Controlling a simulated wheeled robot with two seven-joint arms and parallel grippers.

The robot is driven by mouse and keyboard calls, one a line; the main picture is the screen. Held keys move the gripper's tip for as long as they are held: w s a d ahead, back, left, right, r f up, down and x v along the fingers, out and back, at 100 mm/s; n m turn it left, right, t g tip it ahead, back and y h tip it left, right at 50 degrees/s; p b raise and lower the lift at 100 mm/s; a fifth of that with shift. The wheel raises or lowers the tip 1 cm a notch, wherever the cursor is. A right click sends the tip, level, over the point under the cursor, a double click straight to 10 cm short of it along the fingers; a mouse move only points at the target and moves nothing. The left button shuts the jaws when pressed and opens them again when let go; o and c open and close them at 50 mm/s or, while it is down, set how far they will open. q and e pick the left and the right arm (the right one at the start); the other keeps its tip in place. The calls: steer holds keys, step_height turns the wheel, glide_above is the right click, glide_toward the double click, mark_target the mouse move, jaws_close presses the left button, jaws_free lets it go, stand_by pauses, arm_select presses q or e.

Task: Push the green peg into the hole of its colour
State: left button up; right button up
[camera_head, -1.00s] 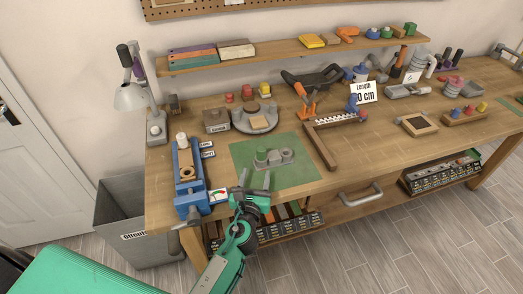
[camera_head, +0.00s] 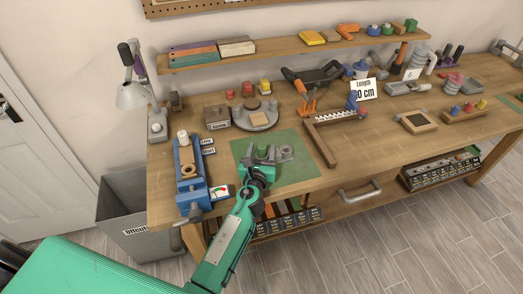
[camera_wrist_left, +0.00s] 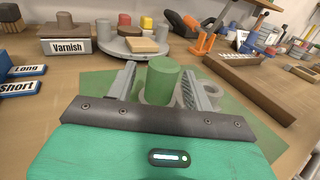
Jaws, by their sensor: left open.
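The green peg (camera_wrist_left: 162,80) stands upright in the left wrist view, between the two fingers of my left gripper (camera_wrist_left: 160,85). The fingers are open, one on each side of it, and I see gaps between them and the peg. In the head view my left gripper (camera_head: 263,157) is over the green mat (camera_head: 300,172) and largely covers the peg. A grey part with round openings (camera_head: 286,152) lies on the mat beside and behind the peg; it also shows in the wrist view (camera_wrist_left: 208,92). I cannot make out a green hole. My right gripper is not in view.
A blue vise-like device (camera_head: 187,172) stands to the left on the bench. A round grey turntable (camera_head: 258,122) and a varnish tin (camera_head: 217,117) stand behind the mat. A wooden frame (camera_head: 322,147) is to the right. A wooden block (camera_head: 465,116) with coloured pegs sits farther right.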

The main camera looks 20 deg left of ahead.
arm_select(q)
steer(key=c, duration=1)
steer(key=shift+r, duration=0.15)
